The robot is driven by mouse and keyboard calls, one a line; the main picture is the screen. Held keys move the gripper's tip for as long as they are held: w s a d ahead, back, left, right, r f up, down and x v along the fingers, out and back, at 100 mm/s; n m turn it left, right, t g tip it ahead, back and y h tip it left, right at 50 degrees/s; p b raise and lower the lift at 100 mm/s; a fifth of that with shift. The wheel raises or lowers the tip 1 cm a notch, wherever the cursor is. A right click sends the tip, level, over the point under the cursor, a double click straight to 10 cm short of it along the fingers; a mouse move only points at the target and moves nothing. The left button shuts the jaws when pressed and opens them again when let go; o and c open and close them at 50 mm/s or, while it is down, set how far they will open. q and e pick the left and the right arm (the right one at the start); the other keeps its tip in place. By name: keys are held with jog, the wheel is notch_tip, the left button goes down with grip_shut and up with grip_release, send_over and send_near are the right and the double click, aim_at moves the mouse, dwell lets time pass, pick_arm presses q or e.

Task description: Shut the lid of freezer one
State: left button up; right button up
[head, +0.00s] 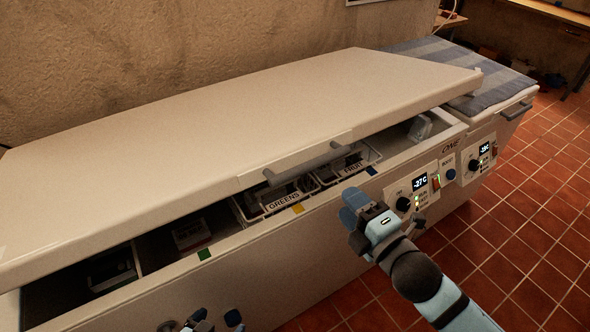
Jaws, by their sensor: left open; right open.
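Freezer one (300,248) is a long cream chest marked ONE along the wall. Its lid (240,115) is partly open, tilted up at the front with a gap above the rim. The grey lid handle (305,160) is at the middle of the lid's front edge. My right gripper (352,205) is open and empty in front of the freezer, below and right of the handle and apart from it. My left gripper (200,321) is open at the bottom edge, low before the freezer's front; most of it is cut off.
Inside are wire baskets labelled GREENS (283,199) and FRUIT (352,168), and boxes (192,233). A control panel (418,190) reads -27°C. A second freezer with a striped cloth (460,70) stands beyond. The tiled floor (530,230) at right is clear.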

aim_at(313, 165)
jog(key=p+x, duration=0.1)
jog(key=x, duration=1.2)
jog(key=shift+w, duration=0.15)
pick_arm(q)
jog(key=shift+r, duration=0.25)
pick_arm(e)
grip_shut()
notch_tip(313, 165, down, 16)
jog(key=s+d+t+b, duration=0.1)
jog(key=s+b, duration=0.1)
jog(key=b, duration=1)
jog(key=shift+d+y, duration=0.25)
jog(key=shift+y, duration=0.15)
jog(key=shift+c, duration=0.3)
grip_release()
pick_arm(q)
notch_tip(313, 165, down, 7)
jog(key=w+d, duration=0.1)
jog(key=shift+r, duration=0.2)
pick_arm(e)
jog(key=shift+o, duration=0.3)
